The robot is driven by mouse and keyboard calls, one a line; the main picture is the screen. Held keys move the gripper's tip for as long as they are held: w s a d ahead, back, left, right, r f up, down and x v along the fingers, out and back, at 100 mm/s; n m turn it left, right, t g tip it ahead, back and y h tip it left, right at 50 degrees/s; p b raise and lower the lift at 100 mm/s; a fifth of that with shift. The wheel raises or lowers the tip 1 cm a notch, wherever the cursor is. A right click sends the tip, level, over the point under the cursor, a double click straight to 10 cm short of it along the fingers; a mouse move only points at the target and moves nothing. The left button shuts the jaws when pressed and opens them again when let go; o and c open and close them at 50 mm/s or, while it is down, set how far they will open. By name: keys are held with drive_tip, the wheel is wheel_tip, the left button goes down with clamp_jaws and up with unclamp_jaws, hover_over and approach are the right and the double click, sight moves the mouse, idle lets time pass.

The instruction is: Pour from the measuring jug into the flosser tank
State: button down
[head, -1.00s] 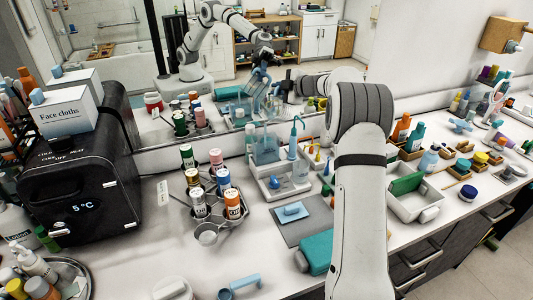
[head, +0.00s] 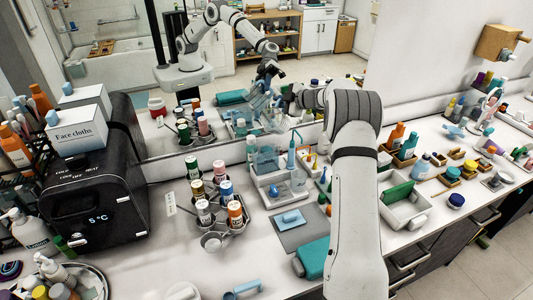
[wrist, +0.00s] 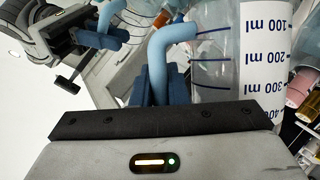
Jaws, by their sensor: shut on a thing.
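The clear measuring jug (head: 270,118) is held in the air above and slightly behind the flosser, and it looks tilted. In the wrist view, its blue handle (wrist: 160,62) runs between my jaws, and its clear wall with a white millilitre scale (wrist: 265,60) is at the right. My gripper (head: 289,101) is shut on the handle. The flosser tank (head: 266,162), bluish and see-through, stands on the white flosser base (head: 272,194) beneath the jug. The blue flosser handle (head: 291,155) stands upright right of the tank. Any liquid or stream cannot be made out.
A grey rack with several cans (head: 222,208) stands left of the flosser. A blue item lies on the grey mat (head: 297,235) in front. A white tray (head: 402,205) is right of my arm. The mirror behind repeats my arm and the jug.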

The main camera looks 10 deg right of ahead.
drive_tip(key=shift+r, duration=0.1)
idle(0.3)
drive_tip(key=shift+w+d+r+m+p, duration=0.15)
drive_tip(key=shift+m+p, duration=0.15)
drive_tip(key=shift+p, duration=0.75)
drive_tip(key=shift+w+f+g+p, duration=0.1)
drive_tip(key=shift+f+g+p, duration=0.2)
drive_tip(key=shift+f, duration=0.05)
drive_tip(key=shift+w+d+f+m+b, duration=0.1)
drive_tip(key=shift+d+f+m+b, duration=0.05)
drive_tip(key=shift+f+m+b, duration=0.2)
drive_tip(key=shift+y, duration=0.3)
drive_tip(key=shift+w+d+f+m+g+y, duration=0.15)
drive_tip(key=shift+f+m+g+y, duration=0.15)
drive_tip(key=shift+f+m+g, duration=0.25)
drive_tip(key=shift+w+f+m+g+y, duration=0.1)
drive_tip(key=shift+f+m+g+y, duration=0.25)
drive_tip(key=shift+f+m, duration=0.25)
drive_tip(key=shift+s+r, duration=0.1)
